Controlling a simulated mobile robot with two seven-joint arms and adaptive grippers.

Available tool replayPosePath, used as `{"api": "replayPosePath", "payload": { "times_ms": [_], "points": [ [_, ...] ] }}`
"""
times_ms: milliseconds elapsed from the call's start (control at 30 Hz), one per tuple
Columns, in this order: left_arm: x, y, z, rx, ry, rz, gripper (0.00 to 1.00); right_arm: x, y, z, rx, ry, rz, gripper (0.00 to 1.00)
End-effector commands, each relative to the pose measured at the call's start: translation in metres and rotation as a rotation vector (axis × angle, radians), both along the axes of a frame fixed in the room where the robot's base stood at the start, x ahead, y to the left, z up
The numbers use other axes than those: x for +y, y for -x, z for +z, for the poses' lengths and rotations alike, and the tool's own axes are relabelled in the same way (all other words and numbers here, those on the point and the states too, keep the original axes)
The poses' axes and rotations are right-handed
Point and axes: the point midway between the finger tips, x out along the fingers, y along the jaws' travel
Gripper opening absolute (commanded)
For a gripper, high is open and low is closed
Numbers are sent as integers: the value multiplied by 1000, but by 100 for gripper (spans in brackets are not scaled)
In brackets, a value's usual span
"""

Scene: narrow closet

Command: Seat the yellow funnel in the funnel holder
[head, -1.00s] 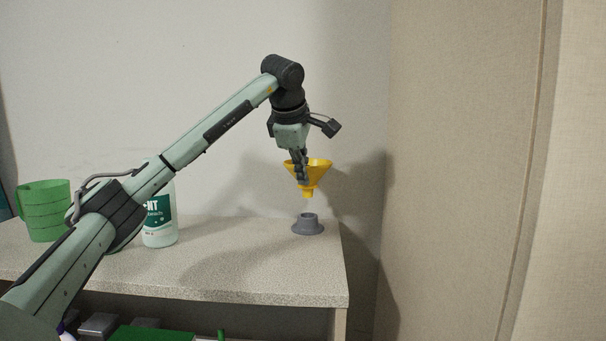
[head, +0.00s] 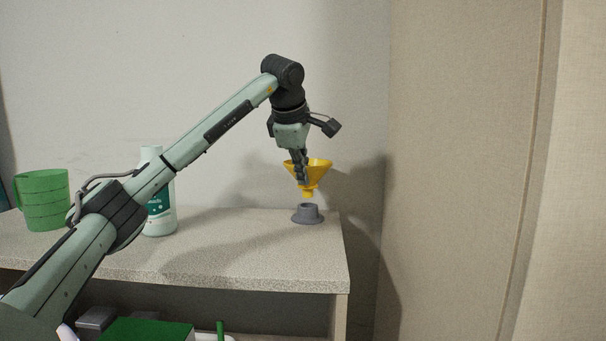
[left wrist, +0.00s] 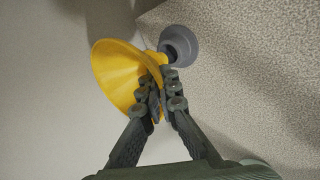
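The yellow funnel (head: 318,173) is upright in the head view, wide mouth up and spout down, above the worktop. My left gripper (head: 302,180) is shut on the funnel's wall; the left wrist view shows its fingers (left wrist: 164,98) closed around the rim side of the funnel (left wrist: 118,75). The grey funnel holder (head: 307,214) stands on the worktop near its right end. The spout is just above the holder's opening, with a small gap in the head view. The holder (left wrist: 180,45) shows beyond the spout in the left wrist view. My right gripper is not in view.
The speckled worktop (head: 240,262) ends just right of the holder. A white bottle (head: 159,218) and a green measuring jug (head: 42,200) stand at the left, partly behind my left arm. A tan panel (head: 460,150) rises at the right. Below is a shelf with a green item (head: 148,331).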

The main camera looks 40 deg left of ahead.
Motion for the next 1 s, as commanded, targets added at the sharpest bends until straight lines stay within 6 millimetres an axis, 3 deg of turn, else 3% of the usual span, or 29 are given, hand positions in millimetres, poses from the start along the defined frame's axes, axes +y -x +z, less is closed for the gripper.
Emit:
{"api": "replayPosePath", "payload": {
  "times_ms": [1000],
  "points": [
    [0, 0, -9, 0, 0, 0, 0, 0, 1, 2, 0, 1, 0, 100]
  ]
}}
